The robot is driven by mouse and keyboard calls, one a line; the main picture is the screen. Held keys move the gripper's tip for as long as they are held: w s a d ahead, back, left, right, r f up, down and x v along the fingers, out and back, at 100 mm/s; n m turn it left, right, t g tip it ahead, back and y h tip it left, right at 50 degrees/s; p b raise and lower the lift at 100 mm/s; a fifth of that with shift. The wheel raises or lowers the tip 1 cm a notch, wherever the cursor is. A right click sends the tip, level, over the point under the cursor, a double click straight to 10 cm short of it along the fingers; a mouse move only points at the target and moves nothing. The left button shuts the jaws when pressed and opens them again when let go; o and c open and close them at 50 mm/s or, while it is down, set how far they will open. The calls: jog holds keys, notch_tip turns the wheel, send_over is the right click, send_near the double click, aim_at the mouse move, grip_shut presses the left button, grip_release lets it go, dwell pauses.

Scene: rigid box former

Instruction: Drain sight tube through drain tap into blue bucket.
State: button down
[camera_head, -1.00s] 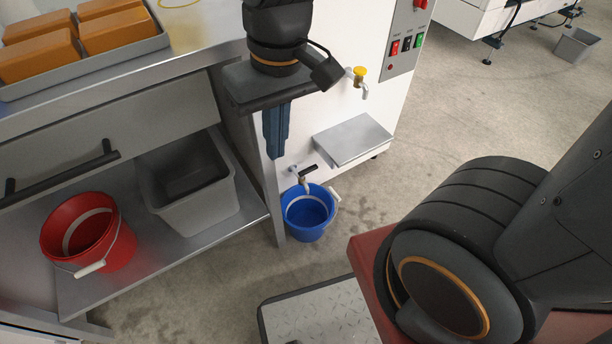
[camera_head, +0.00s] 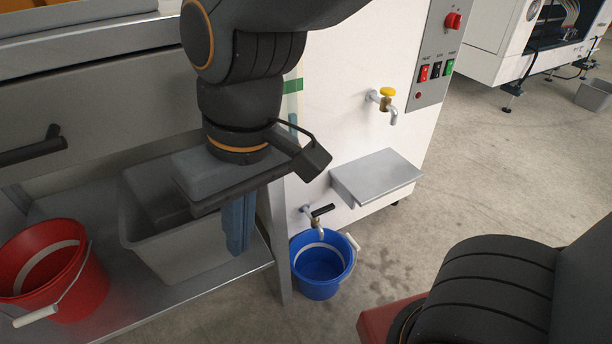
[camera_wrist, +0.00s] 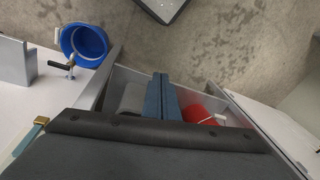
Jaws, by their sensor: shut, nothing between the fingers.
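The drain tap (camera_head: 317,222), with a black lever (camera_head: 322,210) pointing sideways to the right, sticks out low on the white machine. It also shows in the wrist view (camera_wrist: 69,68). The blue bucket (camera_head: 318,290) stands on the floor beneath the spout; it appears at upper left in the wrist view (camera_wrist: 68,42). A narrow vertical strip with green bands (camera_head: 293,86), possibly the sight tube, is partly hidden behind my arm. My gripper (camera_head: 236,245) is shut and empty, its blue fingers pointing down left of the tap, apart from it, in front of the bench shelf.
A second tap with a yellow handle (camera_head: 387,93) sits higher, above a grey ledge (camera_head: 377,175). A bench leg (camera_head: 276,240) stands between my gripper and the drain tap. A grey bin (camera_head: 150,235) and red bucket (camera_head: 75,300) are on the shelf. Floor right of the blue bucket is clear.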

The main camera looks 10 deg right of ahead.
jog(key=c, duration=2.5)
grip_release()
jog(key=o, duration=0.7)
jog(key=shift+c, duration=0.2)
